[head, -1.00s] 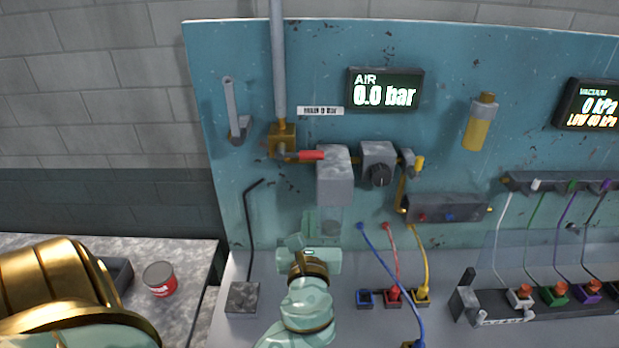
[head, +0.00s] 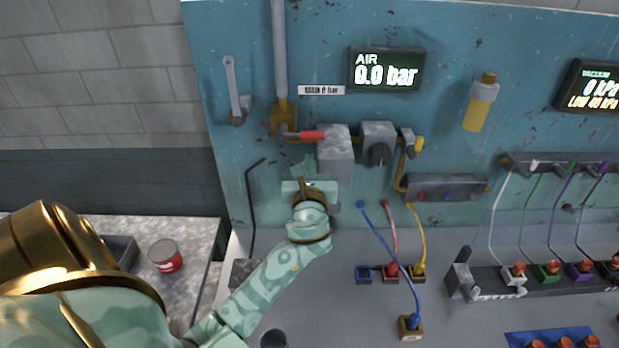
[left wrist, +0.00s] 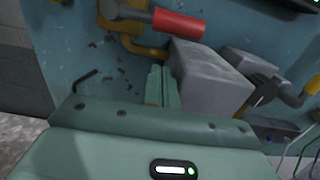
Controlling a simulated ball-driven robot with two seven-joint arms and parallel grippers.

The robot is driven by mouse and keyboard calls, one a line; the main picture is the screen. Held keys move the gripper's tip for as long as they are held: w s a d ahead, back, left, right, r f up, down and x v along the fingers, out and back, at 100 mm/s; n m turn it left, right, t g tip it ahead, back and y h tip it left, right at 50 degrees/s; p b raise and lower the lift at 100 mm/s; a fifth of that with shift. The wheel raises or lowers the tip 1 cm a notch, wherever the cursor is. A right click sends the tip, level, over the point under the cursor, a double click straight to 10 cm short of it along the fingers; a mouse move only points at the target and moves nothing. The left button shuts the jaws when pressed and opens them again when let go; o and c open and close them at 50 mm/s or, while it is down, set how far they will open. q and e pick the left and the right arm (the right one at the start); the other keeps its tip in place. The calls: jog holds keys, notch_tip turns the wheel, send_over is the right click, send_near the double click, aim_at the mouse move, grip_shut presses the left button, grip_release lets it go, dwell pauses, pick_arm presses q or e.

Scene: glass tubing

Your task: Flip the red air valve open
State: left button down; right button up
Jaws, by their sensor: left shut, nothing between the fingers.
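The red air valve handle (head: 312,135) points sideways to the right from the brass valve body (head: 283,117) at the foot of the grey pipe. In the left wrist view the red handle (left wrist: 179,24) lies above and beyond my fingers. My left gripper (head: 307,163) is shut and empty. It is below the handle, in front of the panel and beside the grey box (head: 335,158). In the left wrist view its closed fingers (left wrist: 161,84) stand just left of that box, apart from the handle. My right gripper is not in view.
The AIR display (head: 386,72) reads 0.0 bar. A grey regulator with a black knob (head: 378,154) sits right of the box. A black bent rod (head: 250,205) is left of my gripper. Coloured tubes hang at right.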

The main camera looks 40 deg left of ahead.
pick_arm(q)
notch_tip(320, 180, up, 3)
jog(key=shift+w+p, duration=0.1)
jog(key=shift+p, duration=0.3)
jog(key=shift+a, duration=0.1)
jog(key=shift+r+n, duration=0.2)
jog(key=shift+n, duration=0.6)
